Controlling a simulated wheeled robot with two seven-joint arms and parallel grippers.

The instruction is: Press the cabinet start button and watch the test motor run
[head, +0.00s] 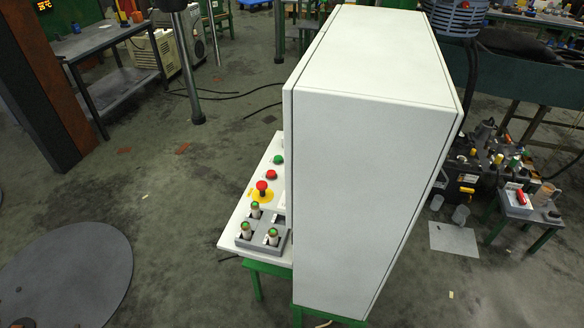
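A large pale grey cabinet (360,160) fills the middle of the head view, seen from its side and top. Its sloping white control panel (236,222) sticks out at the left. The panel carries a green button (278,160), a red button (271,174) and a red mushroom button (262,187) on a yellow plate. I cannot read any labels, so which is the start button is not certain. The cabinet hides the panel's right part. A blue, ribbed, motor-like unit (455,14) is cut off at the top right; whether it turns cannot be told. Neither gripper is in view.
Green legs (256,285) support the cabinet. A cluttered machine (485,155) and small table (524,211) stand right. A dark round plate (70,275) lies lower left. Floor left of the panel is clear.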

